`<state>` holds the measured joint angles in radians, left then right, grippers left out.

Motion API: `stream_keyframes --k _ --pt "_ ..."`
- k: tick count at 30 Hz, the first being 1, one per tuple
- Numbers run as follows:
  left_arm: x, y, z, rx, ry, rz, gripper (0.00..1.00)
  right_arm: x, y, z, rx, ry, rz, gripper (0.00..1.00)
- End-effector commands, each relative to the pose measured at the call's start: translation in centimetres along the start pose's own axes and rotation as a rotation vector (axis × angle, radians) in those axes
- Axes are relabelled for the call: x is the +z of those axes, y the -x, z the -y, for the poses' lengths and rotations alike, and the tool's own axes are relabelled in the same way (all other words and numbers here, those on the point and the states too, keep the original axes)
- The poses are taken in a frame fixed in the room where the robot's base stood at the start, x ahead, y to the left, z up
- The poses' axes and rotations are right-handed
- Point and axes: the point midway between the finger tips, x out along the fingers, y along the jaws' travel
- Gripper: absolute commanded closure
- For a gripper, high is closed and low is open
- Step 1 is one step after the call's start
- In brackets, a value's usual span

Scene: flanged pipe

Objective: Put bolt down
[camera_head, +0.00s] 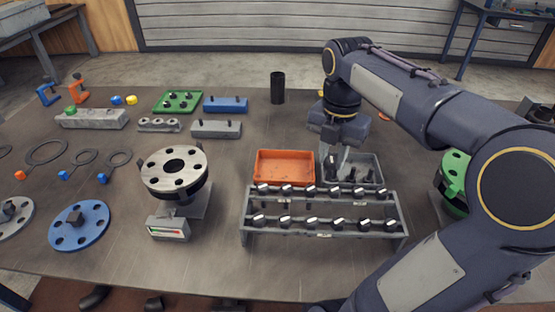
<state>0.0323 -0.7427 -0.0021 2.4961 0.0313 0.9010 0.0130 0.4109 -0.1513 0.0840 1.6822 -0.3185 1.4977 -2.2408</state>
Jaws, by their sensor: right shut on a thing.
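My right gripper (334,158) points down over the left side of the grey tray (381,170). It is shut on a bolt (331,171), a small dark shape low between the fingers, partly hidden by them. I cannot tell whether the bolt touches the tray floor. Other small dark pieces lie in the tray. Just in front stands a grey two-tier bolt rack (325,234) with rows of bolts with bright heads. My left gripper is not in view.
An orange tray (285,166) sits left of the grey tray. A flanged pipe (174,172) stands further left, and a green flange (453,180) is at right, partly behind my arm. A black cylinder (277,88) stands at the back.

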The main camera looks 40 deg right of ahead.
Motion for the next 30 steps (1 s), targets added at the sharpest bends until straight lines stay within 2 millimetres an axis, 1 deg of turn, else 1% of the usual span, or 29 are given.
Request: stream_keyframes --k 11,12,15,18,26,27,30 --pt "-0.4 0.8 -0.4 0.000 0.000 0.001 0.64 3.9 -4.0 -7.9 -0.003 0.001 -0.005 1.00" --pt "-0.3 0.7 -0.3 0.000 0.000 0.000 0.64 4.2 -5.0 -8.4 -0.004 0.001 -0.005 1.00" --pt "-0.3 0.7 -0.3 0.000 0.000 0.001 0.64 4.8 -6.8 -9.7 -0.004 0.001 -0.004 1.00" --pt "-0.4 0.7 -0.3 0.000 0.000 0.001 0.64 5.3 -8.0 -10.5 -0.002 0.000 -0.003 1.00" --pt "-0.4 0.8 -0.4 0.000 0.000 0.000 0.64 5.9 -9.4 -11.7 -0.001 0.000 -0.002 1.00" --pt "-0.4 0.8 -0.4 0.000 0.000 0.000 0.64 6.0 -9.9 -11.9 -0.001 0.000 -0.002 1.00" --pt "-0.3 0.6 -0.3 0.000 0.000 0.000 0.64 6.0 -11.6 -11.8 -0.004 0.000 -0.003 1.00"
